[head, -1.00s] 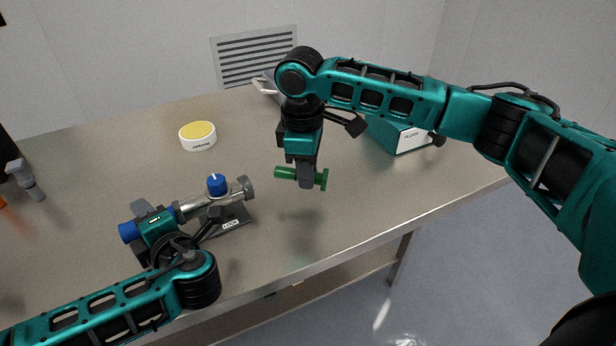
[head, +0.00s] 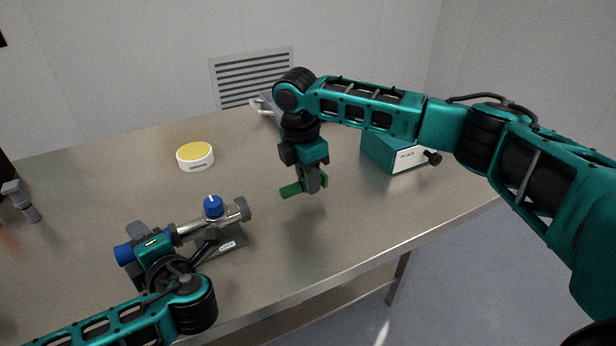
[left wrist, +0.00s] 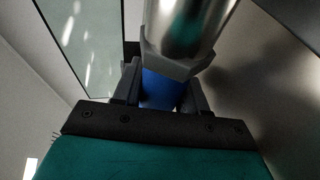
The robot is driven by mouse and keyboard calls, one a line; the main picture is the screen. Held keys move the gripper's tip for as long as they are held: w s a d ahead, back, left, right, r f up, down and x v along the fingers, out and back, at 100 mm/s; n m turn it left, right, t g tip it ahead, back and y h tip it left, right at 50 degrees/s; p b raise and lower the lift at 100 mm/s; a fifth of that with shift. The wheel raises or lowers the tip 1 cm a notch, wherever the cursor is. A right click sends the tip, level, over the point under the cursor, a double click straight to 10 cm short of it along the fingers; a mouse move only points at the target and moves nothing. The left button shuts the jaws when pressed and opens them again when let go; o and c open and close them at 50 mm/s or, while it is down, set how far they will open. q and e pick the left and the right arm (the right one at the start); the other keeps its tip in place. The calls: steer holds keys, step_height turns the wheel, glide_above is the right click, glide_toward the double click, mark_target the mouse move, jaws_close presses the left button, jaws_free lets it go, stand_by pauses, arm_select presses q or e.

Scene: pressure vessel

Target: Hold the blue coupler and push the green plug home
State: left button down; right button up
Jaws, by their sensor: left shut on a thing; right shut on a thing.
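The blue coupler (head: 124,254) is at the left end of a silver metal pipe fitting (head: 192,229) with a blue knob (head: 213,205), on a grey stand. My left gripper (head: 147,243) is shut on the coupler; in the left wrist view the blue coupler (left wrist: 160,90) sits between the fingers, against the metal body. The green plug (head: 291,190) is in my right gripper (head: 312,182), which is shut on it and holds it above the table, right of the fitting and apart from it. The plug's middle is hidden by the fingers.
A white round container with a yellow top (head: 195,155) stands at the back of the table (head: 110,180). A teal box labelled PLUGS (head: 393,152) stands at the right. A grey tool (head: 20,200) is at the far left. The table between fitting and plug is clear.

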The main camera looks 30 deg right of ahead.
mark_target(283, 189)
steer(key=shift+s+a, duration=0.2)
steer(key=shift+a, duration=2.7)
steer(key=shift+s+a, duration=0.2)
steer(key=shift+a, duration=2.3)
steer(key=o, duration=1)
steer(key=shift+r, duration=0.1)
steer(key=r, duration=0.4)
steer(key=a+r, duration=0.1)
steer(key=r, duration=0.6)
steer(key=shift+a+r, duration=0.2)
steer(key=shift+r, duration=0.2)
